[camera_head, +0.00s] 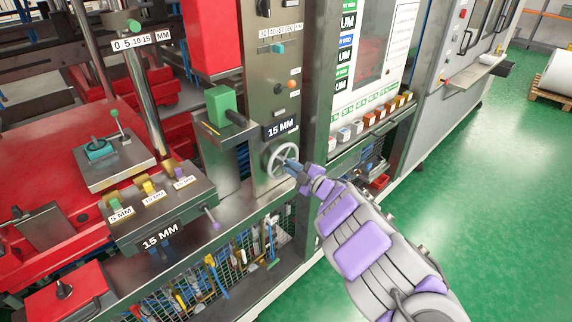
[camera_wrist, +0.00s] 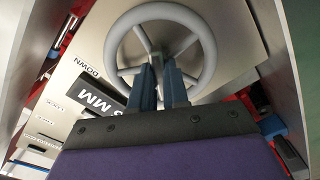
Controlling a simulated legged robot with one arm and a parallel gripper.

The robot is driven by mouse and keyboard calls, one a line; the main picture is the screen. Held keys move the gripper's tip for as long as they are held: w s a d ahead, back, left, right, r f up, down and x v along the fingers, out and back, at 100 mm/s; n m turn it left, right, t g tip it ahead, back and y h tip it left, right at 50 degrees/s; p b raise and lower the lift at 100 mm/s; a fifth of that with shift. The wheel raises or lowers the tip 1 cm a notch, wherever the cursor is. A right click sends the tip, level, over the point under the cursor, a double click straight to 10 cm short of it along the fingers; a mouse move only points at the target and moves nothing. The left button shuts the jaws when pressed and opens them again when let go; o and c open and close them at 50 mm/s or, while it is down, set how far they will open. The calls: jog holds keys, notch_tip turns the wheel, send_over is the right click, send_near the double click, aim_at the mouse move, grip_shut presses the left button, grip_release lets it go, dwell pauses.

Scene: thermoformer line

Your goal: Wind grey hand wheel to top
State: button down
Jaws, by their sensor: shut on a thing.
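In the wrist view the wheel (camera_wrist: 209,50) shows as a round rim with spokes and a hub. My gripper (camera_head: 292,166) reaches it from the lower right. In the wrist view the two blue fingers of my gripper (camera_wrist: 160,68) are close together at the wheel's lower part, shut on it near the hub. The exact part between the fingertips is partly hidden. A "DOWN" label (camera_wrist: 87,68) is beside the wheel.
A scale with a teal pointer (camera_head: 278,48) is higher on the column. A green block (camera_head: 221,103) stands left of the wheel. A shelf with small coloured blocks (camera_head: 372,121) is to the right. Tools hang behind mesh below. Green floor (camera_head: 500,200) is clear at right.

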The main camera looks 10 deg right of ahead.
jog(key=shift+d+n, duration=0.15)
jog(key=shift+n, duration=0.65)
jog(key=n, duration=0.4)
jog(key=shift+r, duration=0.1)
jog(key=c, duration=1)
grip_release()
jog(key=shift+c, duration=0.2)
